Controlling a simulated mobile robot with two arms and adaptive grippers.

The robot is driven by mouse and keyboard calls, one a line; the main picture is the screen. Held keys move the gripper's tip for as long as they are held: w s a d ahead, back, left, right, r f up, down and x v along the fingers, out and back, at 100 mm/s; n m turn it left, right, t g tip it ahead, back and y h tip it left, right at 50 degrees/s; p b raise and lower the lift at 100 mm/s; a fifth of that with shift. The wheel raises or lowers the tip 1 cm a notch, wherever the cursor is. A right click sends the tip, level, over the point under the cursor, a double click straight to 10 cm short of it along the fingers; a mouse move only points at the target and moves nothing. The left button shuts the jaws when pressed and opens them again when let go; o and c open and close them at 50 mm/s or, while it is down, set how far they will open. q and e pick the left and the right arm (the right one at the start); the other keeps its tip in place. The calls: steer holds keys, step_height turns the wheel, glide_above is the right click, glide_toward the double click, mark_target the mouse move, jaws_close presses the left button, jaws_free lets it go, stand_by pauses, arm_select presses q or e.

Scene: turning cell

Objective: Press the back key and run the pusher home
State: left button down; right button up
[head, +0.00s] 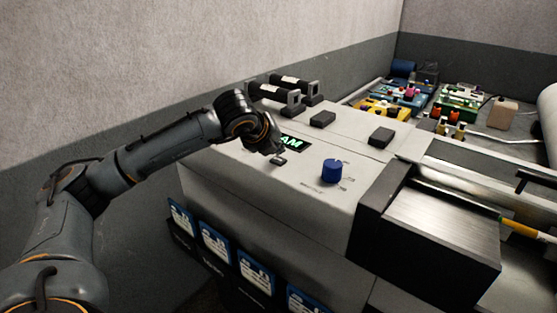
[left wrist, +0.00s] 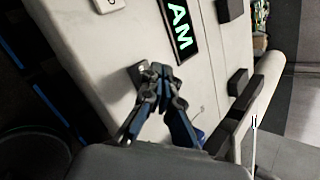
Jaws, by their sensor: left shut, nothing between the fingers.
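My left gripper (head: 280,151) is shut and empty, low over the light grey machine top beside the lit display reading AM (head: 293,144). A small dark key (head: 279,160) shows right by its fingertips. In the left wrist view the fingertips (left wrist: 155,73) are at the edge of a dark grey square key (left wrist: 136,74); touching or just above, I cannot tell. Another small key with a pale mark (left wrist: 108,5) is at the top edge of that view. I cannot read which one is the back key. I cannot pick out the pusher for certain. My right gripper is not in view.
A blue knob (head: 331,171) stands right of the keys. Black blocks (head: 323,119) (head: 381,136) and two black cylinders (head: 275,93) rise behind. A metal-topped block (head: 440,220) and a yellow-and-white rod (head: 520,228) are at the right. Blue-and-white cards (head: 216,245) hang in front.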

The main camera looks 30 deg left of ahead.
mark_target(277, 161)
arm_select(q)
steer(key=shift+f, duration=0.1)
stand_by(0.8)
steer(key=shift+f+b, duration=0.3)
steer(key=shift+b, duration=0.55)
steer(key=shift+f+b, duration=0.5)
steer(key=shift+b, duration=0.2)
stand_by(0.4)
steer(key=shift+r, duration=0.9)
steer(key=shift+r+p, duration=0.1)
steer(key=shift+p, duration=0.2)
steer(key=shift+r+p, duration=1.25)
steer(key=shift+r, duration=1.2)
